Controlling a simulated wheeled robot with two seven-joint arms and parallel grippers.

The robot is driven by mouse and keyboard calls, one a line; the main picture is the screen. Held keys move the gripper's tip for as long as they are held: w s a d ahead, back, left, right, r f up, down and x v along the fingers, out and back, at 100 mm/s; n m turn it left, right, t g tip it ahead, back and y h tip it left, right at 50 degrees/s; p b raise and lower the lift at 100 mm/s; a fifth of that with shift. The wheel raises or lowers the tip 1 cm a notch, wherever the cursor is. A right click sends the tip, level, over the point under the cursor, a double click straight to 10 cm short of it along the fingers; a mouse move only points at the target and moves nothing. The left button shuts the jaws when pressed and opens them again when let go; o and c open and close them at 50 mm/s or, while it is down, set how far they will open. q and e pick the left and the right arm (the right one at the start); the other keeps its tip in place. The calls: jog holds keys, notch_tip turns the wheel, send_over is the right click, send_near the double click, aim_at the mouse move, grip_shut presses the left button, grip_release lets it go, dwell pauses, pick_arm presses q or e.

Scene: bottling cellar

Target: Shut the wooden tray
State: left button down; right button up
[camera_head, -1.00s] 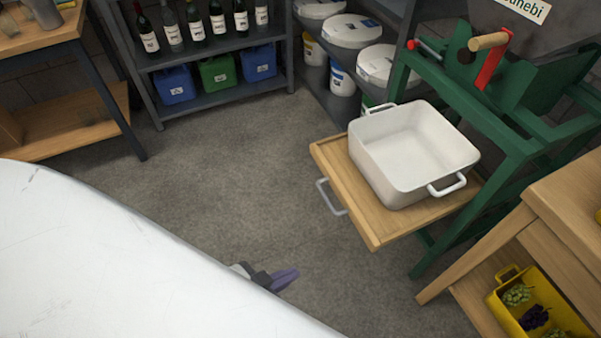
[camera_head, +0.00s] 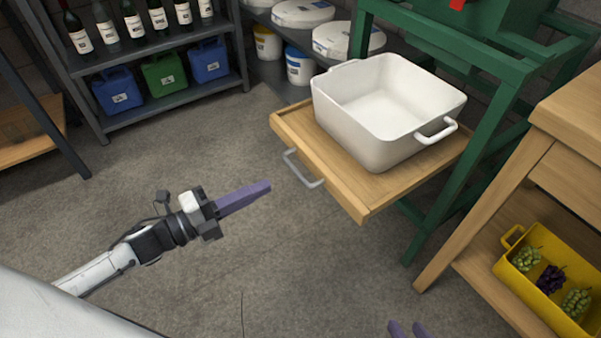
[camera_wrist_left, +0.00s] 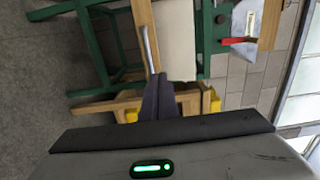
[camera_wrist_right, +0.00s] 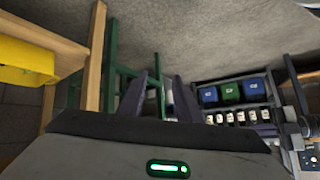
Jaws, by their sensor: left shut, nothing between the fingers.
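The wooden tray (camera_head: 385,188) is pulled out from the green frame, with a grey bar handle (camera_head: 302,168) on its front edge. A white tub (camera_head: 375,115) with side handles stands on it. My left gripper (camera_head: 268,185) is shut and empty, a little left of the handle in the picture and apart from it. In the left wrist view its purple fingers (camera_wrist_left: 157,82) are together, with the tray's front edge (camera_wrist_left: 143,35) and handle (camera_wrist_left: 151,50) just beyond. My right gripper (camera_head: 408,328) shows only its fingertips at the bottom edge; the right wrist view shows them spread and empty (camera_wrist_right: 162,80).
The green frame (camera_head: 440,210) stands behind and beside the tray. A wooden table (camera_head: 565,120) is at the right, with a yellow crate (camera_head: 512,262) of grapes on its lower shelf. A bottle shelf (camera_head: 165,112) is at the back left. The floor before the tray is clear.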

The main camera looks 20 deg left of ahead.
aim_at(301, 174)
pick_arm(q)
jog(key=b+x, duration=0.2)
jog(key=x, duration=0.9)
jog(key=shift+f, duration=0.1)
jog(key=shift+d, duration=0.1)
jog(key=shift+w, duration=0.15)
